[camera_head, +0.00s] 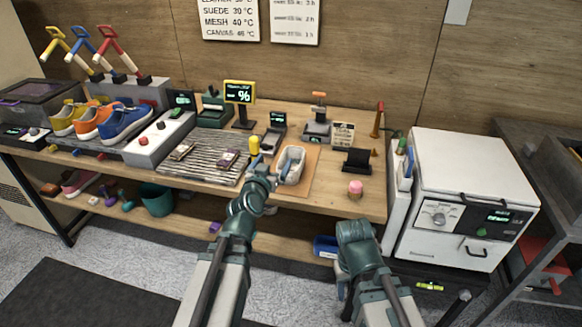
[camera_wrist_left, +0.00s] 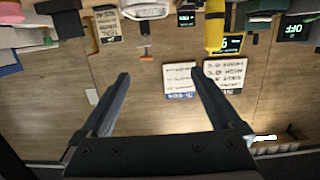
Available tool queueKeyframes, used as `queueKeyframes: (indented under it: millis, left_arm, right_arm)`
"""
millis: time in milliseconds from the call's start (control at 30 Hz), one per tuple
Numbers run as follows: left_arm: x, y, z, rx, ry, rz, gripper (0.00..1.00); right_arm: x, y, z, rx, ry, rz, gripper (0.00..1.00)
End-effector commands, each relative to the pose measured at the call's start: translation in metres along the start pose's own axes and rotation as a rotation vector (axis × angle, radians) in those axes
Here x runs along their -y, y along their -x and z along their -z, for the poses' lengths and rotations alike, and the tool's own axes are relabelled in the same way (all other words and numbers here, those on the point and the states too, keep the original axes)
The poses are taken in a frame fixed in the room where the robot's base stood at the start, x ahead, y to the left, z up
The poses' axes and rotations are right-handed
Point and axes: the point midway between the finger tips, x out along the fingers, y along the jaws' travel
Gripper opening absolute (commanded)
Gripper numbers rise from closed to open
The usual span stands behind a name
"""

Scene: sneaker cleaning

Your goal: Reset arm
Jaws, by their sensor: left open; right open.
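My left arm reaches up over the front of the workbench (camera_head: 367,203). My left gripper (camera_wrist_left: 161,74) is open and empty in the left wrist view, its two dark fingers wide apart. In the head view its wrist is just left of a white tub-like object (camera_head: 291,164) on a tan mat (camera_head: 309,172); the fingertips are hard to make out there. My right arm is bent low in front of the bench, right of the middle. Its gripper is hidden in the head view.
Three sneakers, including a blue one (camera_head: 124,123), sit at the left near a slatted rack (camera_head: 201,157). A yellow bottle (camera_head: 254,145) stands close to my left wrist. A pink-topped jar (camera_head: 355,188) stands near the front edge. A white oven (camera_head: 462,192) is at the right.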

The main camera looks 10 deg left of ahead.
Motion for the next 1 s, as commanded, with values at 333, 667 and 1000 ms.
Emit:
queueKeyframes:
  millis: [333,667,1000]
  left_arm:
    - [0.0,0.0,0.0,0.001,0.0,-0.001,0.98]
    - [-0.053,0.016,-0.087,0.413,0.004,-0.19,0.98]
    - [-0.051,0.113,-0.196,1.125,0.019,-0.104,0.98]
  right_arm:
    - [0.0,0.0,0.0,0.0,0.0,0.0,0.5]
    - [0.0,0.0,0.0,0.0,0.0,0.0,0.5]
    - [0.0,0.0,0.0,0.0,0.0,0.0,0.5]
